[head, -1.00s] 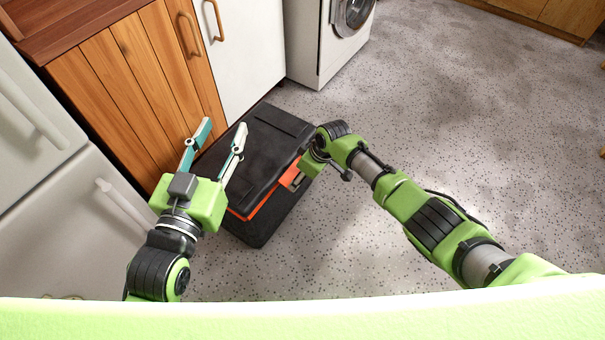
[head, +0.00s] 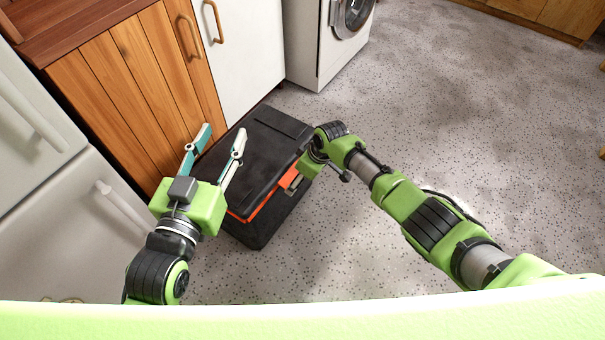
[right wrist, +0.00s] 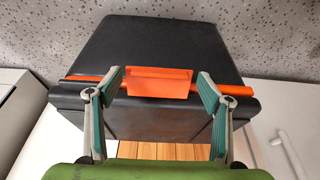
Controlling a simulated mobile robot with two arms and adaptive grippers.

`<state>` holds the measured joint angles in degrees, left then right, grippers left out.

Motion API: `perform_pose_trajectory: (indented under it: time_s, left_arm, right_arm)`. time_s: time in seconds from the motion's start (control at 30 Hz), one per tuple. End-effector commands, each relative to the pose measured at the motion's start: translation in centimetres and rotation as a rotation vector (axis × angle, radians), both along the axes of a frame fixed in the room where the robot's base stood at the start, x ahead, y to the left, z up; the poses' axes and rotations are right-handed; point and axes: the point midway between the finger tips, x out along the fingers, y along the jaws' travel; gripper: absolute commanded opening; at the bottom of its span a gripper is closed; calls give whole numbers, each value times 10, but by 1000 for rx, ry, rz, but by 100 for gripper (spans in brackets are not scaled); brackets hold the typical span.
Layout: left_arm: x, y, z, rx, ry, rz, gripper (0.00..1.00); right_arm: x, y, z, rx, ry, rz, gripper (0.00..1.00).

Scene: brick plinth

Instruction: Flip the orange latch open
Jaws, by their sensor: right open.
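The black toolbox (head: 262,146) stands on the floor with its lid down and an orange strip along its front edge. In the right wrist view the orange latch (right wrist: 160,82) lies at the middle of an orange bar on the black box (right wrist: 150,45). My right gripper (right wrist: 161,92) is open, with one teal-padded finger on each side of the latch. No contact with the latch can be made out. My left gripper (head: 222,139) is open and empty, above the left part of the toolbox in the head view.
A wooden cabinet (head: 125,85) and white cabinet door (head: 247,55) stand behind and left of the toolbox. A washing machine (head: 330,40) is at the back. White fridge-like doors (head: 75,215) are at left. The speckled floor (head: 470,130) is clear at right.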

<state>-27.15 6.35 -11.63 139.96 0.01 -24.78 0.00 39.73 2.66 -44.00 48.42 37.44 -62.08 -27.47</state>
Motion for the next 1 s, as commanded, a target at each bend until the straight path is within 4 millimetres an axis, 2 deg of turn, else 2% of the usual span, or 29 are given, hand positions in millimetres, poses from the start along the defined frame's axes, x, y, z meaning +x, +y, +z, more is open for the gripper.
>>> perform_pose_trajectory:
  time_s: [0.27,0.73,1.0]
  left_arm:
    - [0,0,0,0,0,0,40]
    - [0,0,0,0,0,0,40]
    - [0,0,0,0,0,0,40]
  right_arm:
    - [-3,-6,19,2,-1,0,72]
    - [-18,-26,91,1,-4,1,72]
    - [-23,-31,112,1,-1,1,72]
